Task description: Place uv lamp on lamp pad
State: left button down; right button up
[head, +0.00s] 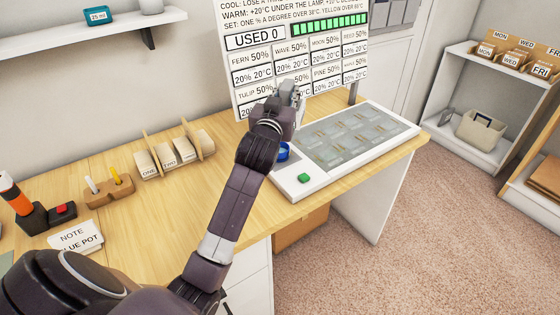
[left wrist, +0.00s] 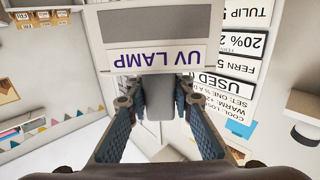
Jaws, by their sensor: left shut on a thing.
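My left gripper (head: 288,98) reaches over the desk in front of the white board. In the left wrist view my left gripper (left wrist: 155,100) is shut on the uv lamp (left wrist: 155,25), with a grey stem between the blue finger pads. The lamp's pale head bears a "UV LAMP" label that reads upside down. In the head view the lamp is mostly hidden by the gripper. I cannot make out a surface marked as the lamp pad. A blue round item (head: 283,152) shows partly behind my left arm, at the white panel's left end. My right gripper is not in view.
A white panel (head: 290,185) with grey cells and a green button (head: 304,178) lies on the right of the wooden desk (head: 150,230). The white board (head: 240,70) stands behind. A card rack (head: 172,160), pen holder (head: 108,190) and note card (head: 75,237) stand left.

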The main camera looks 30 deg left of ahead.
pick_arm(q)
jog(key=shift+y, duration=0.3)
jog(key=w+a+r, duration=0.1)
jog(key=a+r, duration=0.1)
jog(key=a, duration=0.1)
jog(key=shift+w+r, duration=0.4)
jog(key=shift+w+a+r, duration=0.15)
jog(key=shift+a+r, duration=0.05)
jog(key=shift+a, duration=0.15)
notch_tip(320, 180, down, 14)
jog(key=shift+f+b, duration=0.2)
jog(key=shift+b, duration=0.35)
notch_tip(320, 180, down, 5)
jog(key=shift+r+b, duration=0.1)
jog(key=shift+b, duration=0.2)
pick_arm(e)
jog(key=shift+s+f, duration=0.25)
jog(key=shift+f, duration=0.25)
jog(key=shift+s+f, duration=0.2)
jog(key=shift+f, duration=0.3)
pick_arm(q)
jog(key=shift+f, duration=0.35)
jog(key=c, duration=1.7)
grip_release()
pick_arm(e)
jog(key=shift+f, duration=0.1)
